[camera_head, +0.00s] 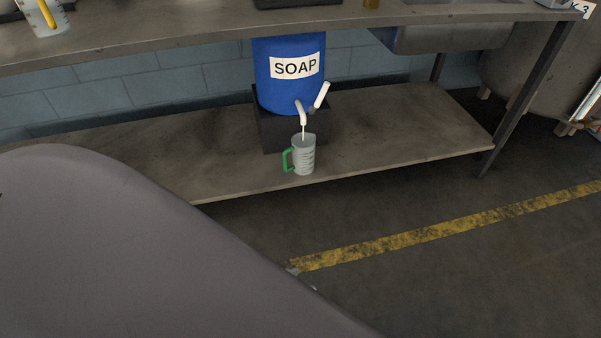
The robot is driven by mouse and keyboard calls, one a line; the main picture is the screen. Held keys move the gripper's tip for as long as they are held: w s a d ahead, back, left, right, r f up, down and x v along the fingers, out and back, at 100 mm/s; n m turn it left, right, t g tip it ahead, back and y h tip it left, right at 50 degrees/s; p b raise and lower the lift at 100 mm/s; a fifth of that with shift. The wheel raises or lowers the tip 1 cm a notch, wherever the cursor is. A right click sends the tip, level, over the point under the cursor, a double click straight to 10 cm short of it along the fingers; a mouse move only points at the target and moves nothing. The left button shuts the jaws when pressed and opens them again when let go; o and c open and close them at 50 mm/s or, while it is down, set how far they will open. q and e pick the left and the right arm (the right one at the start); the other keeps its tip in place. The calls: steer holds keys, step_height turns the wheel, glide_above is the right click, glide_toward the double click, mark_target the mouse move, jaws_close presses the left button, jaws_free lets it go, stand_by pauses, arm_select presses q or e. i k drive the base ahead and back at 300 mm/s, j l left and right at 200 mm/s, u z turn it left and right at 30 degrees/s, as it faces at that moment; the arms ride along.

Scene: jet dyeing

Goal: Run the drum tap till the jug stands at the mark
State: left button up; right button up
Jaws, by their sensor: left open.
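A blue drum (284,95) labelled SOAP stands on a black block (275,137) on the lower shelf. Its tap has a white spout (302,114) pointing down and a white lever (322,95) tilted up to the right. A thin pale stream runs from the spout into a clear jug (304,157) with a green handle (287,160). The jug stands upright on the shelf below the spout, with dark marks on its side. The liquid level is too small to tell. Only a small bit of my left gripper (294,269) shows past my grey arm, apart from jug and tap; it is open.
The lower shelf (400,135) is clear on both sides of the block. The worktop (170,35) overhangs it, with another measuring jug (45,17) at far left. A table leg (525,95) stands at right. A yellow line (430,232) crosses the open floor.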

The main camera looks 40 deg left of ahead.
mark_target(312, 110)
steer(key=i+j+u, duration=0.15)
steer(key=i, duration=0.25)
steer(key=i+j+u, duration=0.1)
steer(key=i+j, duration=0.25)
steer(key=i+j+u, duration=0.15)
steer(key=i, duration=0.3)
steer(key=i+j+u, duration=0.1)
steer(key=i, duration=0.3)
